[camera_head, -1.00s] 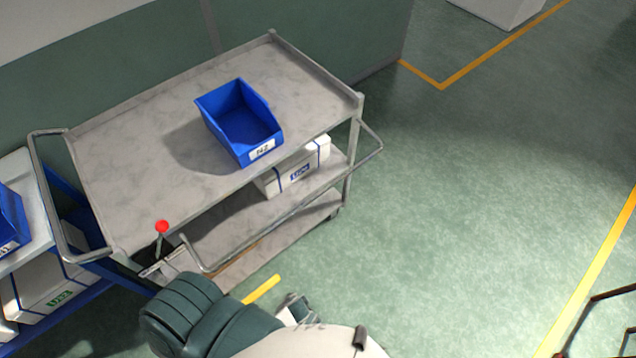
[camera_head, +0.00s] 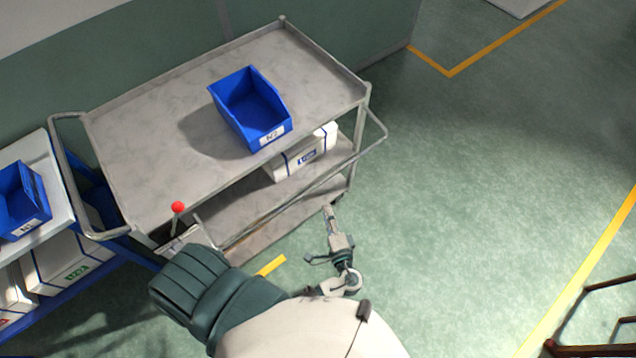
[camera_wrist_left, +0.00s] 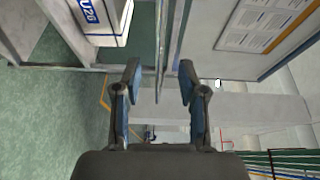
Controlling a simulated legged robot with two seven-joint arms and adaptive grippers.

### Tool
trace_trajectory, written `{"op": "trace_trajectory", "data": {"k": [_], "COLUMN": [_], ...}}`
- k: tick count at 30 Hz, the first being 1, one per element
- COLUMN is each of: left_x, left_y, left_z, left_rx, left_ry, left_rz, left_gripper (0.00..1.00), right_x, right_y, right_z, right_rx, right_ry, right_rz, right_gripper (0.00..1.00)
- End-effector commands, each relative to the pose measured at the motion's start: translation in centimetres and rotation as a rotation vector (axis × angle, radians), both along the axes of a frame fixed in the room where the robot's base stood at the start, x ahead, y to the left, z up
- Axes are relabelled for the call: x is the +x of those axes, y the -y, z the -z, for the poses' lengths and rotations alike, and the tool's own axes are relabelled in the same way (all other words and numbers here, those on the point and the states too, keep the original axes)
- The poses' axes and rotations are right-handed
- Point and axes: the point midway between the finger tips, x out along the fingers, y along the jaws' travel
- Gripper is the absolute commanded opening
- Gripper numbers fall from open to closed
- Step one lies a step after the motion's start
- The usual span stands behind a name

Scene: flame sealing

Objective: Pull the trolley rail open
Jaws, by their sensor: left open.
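The grey metal trolley (camera_head: 150,150) stands at the left of the head view. A thin rail (camera_head: 290,197) runs along its near side, and a red knob (camera_head: 178,207) on a short lever sits at its near left corner. My left gripper (camera_head: 330,222) is in front of the trolley's right end, seen nearly edge-on; its distance to the rail cannot be told. In the left wrist view the gripper (camera_wrist_left: 160,72) is open, with nothing held. A thin bar (camera_wrist_left: 161,40) shows between and beyond the fingers. My right gripper is not in view.
A blue bin (camera_head: 250,110) stands on the trolley's top and a white box (camera_head: 305,152) on a lower shelf. A shelf with another blue bin (camera_head: 20,200) stands at the left. Floor (camera_head: 470,200) to the right is clear; brown bars (camera_head: 600,320) show lower right.

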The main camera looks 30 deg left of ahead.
Motion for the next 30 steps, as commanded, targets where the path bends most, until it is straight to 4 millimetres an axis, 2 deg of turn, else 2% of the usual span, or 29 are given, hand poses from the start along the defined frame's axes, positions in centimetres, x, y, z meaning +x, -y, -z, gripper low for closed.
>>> {"op": "trace_trajectory", "data": {"k": [6, 12, 18, 27, 28, 30], "left_x": [3.8, 6.5, 7.8, 8.0, 8.0, 8.0], "left_y": [-3.8, -6.5, -7.8, -8.0, -8.0, -8.0], "left_z": [-0.1, 0.1, 0.2, 0.3, 0.3, 0.3], "left_rx": [0.003, 0.002, 0.0, -0.001, -0.001, -0.001], "left_ry": [0.001, -0.001, -0.001, -0.002, -0.002, -0.002], "left_rz": [0.0, 0.0, 0.001, 0.0, 0.0, 0.0], "left_gripper": [0.41, 0.41, 0.41, 0.41, 0.39, 0.21], "right_x": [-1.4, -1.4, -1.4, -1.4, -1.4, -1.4], "right_y": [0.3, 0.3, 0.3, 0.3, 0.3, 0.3], "right_z": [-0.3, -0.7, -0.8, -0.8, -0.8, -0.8], "right_rx": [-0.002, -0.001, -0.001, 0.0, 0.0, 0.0], "right_ry": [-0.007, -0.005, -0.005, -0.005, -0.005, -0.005], "right_rz": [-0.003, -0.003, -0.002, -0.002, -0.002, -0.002], "right_gripper": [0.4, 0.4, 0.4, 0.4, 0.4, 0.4]}}
